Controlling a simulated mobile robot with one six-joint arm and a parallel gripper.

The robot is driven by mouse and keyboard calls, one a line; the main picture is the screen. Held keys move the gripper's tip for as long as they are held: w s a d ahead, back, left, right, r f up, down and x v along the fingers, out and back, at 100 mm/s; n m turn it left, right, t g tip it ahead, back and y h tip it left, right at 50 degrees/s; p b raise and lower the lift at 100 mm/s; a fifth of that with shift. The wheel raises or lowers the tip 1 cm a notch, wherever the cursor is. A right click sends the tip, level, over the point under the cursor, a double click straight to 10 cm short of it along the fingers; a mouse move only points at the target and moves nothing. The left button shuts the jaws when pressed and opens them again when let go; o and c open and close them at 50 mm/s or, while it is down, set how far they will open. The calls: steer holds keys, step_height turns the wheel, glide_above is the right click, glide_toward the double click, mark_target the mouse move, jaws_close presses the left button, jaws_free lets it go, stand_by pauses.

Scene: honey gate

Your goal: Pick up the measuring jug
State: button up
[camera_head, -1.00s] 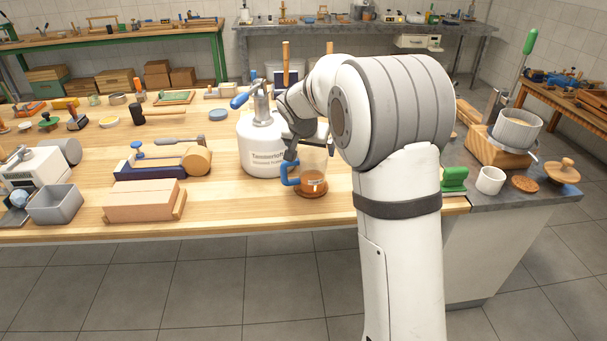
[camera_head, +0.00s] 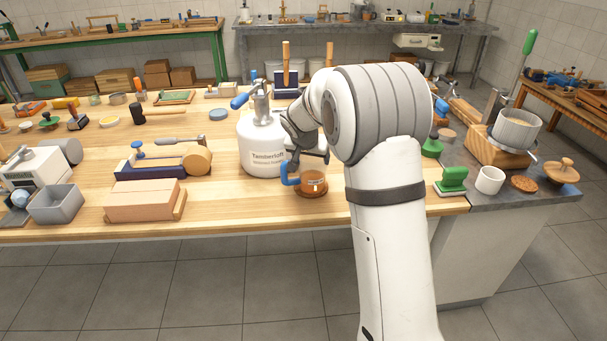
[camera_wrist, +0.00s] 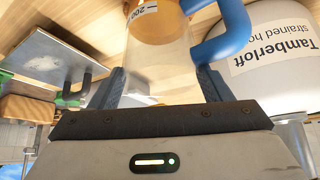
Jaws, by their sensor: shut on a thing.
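The measuring jug (camera_head: 313,186) is clear, with amber liquid inside and a blue handle on its left. It is upright at the round wooden coaster (camera_head: 311,195) near the table's front edge; I see no clear gap beneath it. My gripper (camera_head: 308,158) is above and around the jug's upper part, shut on it. In the wrist view the jug (camera_wrist: 157,55) lies between my two dark fingers (camera_wrist: 160,88), with its measuring marks and blue handle showing. The jug's rim is partly hidden by my gripper.
A white Tamberloft honey tank (camera_head: 262,150) stands close behind and left of the jug. A brick-coloured block (camera_head: 143,198) lies further left. A green-handled tool (camera_head: 452,182) and a white cup (camera_head: 490,180) are to the right.

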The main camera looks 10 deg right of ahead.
steer(key=c, duration=0.7)
steer(key=shift+r, duration=0.1)
